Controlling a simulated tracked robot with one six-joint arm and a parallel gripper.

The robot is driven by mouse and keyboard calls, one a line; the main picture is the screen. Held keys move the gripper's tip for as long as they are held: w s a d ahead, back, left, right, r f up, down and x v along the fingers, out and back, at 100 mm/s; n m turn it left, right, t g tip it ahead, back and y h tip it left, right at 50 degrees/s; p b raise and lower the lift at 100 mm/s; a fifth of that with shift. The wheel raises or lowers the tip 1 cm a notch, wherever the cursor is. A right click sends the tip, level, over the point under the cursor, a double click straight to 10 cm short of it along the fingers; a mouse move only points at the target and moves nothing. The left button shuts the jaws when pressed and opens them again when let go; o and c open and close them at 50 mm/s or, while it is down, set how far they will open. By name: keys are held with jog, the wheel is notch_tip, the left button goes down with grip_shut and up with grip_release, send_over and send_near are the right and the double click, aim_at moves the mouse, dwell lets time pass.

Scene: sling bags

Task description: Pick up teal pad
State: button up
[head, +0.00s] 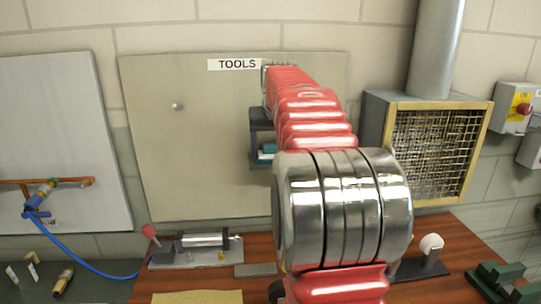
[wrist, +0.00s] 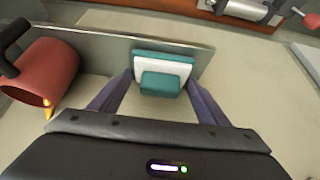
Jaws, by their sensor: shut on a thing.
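The teal pad (wrist: 162,84) is a small block with a white layer and a larger teal layer behind it, seen in the wrist view. It sits between the two fingers of my gripper (wrist: 160,88), which is shut on it. In the head view my gripper (head: 263,150) shows dark in front of the TOOLS board, with a bit of the teal and white pad (head: 267,150) at its lower end. My red and chrome arm hides much of the middle of the head view.
The TOOLS board (head: 190,150) is on the wall behind. A wooden bench (head: 200,279) below carries a metal cylinder on a base (head: 204,241). A mesh-fronted box (head: 433,150) is at right. A red cylindrical thing (wrist: 46,72) is at left in the wrist view.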

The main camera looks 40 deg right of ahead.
jog(key=shift+c, duration=0.5)
jog(key=shift+s+a+r, duration=0.15)
jog(key=shift+r, duration=3.4)
jog(key=s+a, duration=1.1)
jog(key=s, duration=0.5)
jog(key=shift+s, duration=0.1)
